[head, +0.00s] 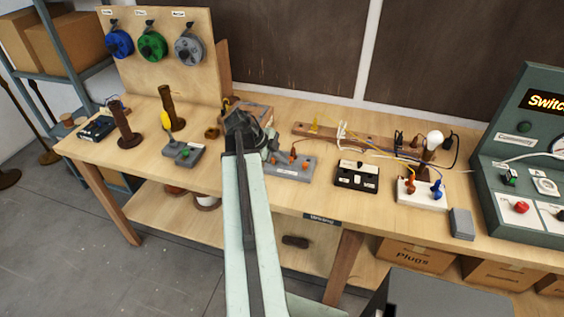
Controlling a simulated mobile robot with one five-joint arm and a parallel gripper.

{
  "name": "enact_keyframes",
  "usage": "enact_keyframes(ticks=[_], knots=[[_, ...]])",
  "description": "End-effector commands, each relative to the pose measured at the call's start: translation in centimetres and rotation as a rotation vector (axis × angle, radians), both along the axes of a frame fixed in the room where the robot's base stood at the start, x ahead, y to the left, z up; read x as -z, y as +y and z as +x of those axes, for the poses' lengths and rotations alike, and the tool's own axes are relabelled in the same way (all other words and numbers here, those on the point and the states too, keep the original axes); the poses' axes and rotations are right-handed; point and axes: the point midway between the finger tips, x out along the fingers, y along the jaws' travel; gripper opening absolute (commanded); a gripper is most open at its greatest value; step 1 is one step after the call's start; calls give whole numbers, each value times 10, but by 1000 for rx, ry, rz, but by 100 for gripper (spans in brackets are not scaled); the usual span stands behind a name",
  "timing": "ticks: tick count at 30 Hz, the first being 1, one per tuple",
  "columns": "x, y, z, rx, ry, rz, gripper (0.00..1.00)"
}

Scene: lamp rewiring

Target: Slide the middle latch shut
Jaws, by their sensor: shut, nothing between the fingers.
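A grey block with small orange parts (290,168) lies on the workbench, just right of my arm's end. The orange parts may be latches; they are too small to tell which is the middle one or whether it is open or shut. My gripper (245,126) is dark, shut and empty. It is over the bench, to the left of and behind the grey block in the picture. My arm hides the block's left side, and I cannot tell whether the gripper touches anything.
A black switch box (356,175) and a white lamp base (422,194) stand to the right. A grey box with a green button (182,153) stands to the left. A wooden rail (362,136) with wires is behind.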

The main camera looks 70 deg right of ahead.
Motion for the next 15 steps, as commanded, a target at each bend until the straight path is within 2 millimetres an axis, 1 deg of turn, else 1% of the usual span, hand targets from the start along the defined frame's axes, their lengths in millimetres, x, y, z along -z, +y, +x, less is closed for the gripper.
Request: enact_keyframes(ticks=[1,4,7,10,13,14,15], knots=[[-1,-3,0,-4,1,-8,0],[-1,-3,0,-5,1,-10,0],[-1,5,1,-6,1,-9,0],[-1,23,3,-6,0,-6,0],[-2,48,7,-7,0,-4,0],[-20,47,12,-6,0,-4,0],[-30,49,17,-5,0,-3,0]])
